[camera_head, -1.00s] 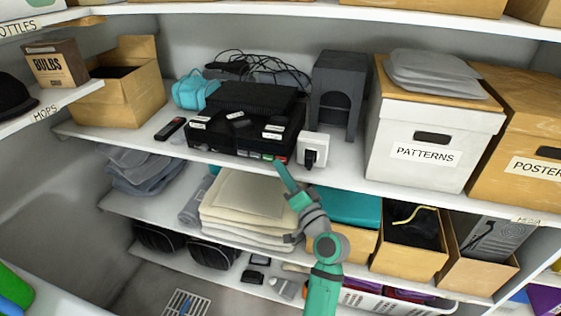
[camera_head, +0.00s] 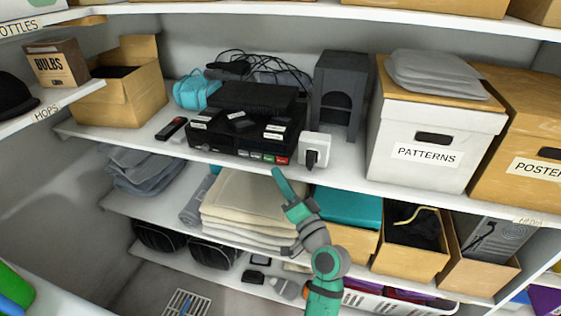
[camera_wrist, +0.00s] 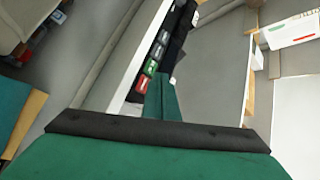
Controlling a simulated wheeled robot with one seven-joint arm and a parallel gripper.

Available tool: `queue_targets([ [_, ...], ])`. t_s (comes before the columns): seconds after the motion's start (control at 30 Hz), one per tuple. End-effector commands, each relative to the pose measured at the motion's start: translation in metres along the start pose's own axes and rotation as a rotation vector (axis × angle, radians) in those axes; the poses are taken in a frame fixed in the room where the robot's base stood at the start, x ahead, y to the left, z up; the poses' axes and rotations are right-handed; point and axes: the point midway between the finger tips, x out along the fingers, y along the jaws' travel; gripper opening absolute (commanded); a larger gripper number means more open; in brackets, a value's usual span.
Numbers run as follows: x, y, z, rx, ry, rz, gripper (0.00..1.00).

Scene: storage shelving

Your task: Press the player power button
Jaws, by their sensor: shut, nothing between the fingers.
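The player (camera_head: 240,136) is a wide black box on the middle shelf, with more black gear on top. Its front edge carries small coloured buttons, with a red one (camera_head: 281,160) at the right end and green beside it. In the wrist view the red button (camera_wrist: 141,83) lies just left of my fingertips, with a green button (camera_wrist: 150,67) above it. Which one is power is too small to read. My gripper (camera_head: 277,171) is shut and empty, just below and in front of the red button in the head view; the green fingers (camera_wrist: 161,82) look apart from it.
A white plug-like box (camera_head: 315,150) stands right of the player, with a dark grey stand (camera_head: 338,95) behind. A remote (camera_head: 171,129) lies to the left. The white shelf edge (camera_head: 345,184) runs below the player. Folded cloths (camera_head: 250,205) and a teal-topped box (camera_head: 348,206) sit underneath.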

Motion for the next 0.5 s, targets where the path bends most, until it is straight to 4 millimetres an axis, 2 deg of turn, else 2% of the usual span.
queue_targets([
  [0.23, -0.013, -0.012, 0.015, 0.002, -0.006, -0.002, 0.0],
  [0.5, -0.016, -0.016, 0.019, 0.002, -0.008, -0.004, 0.0],
])
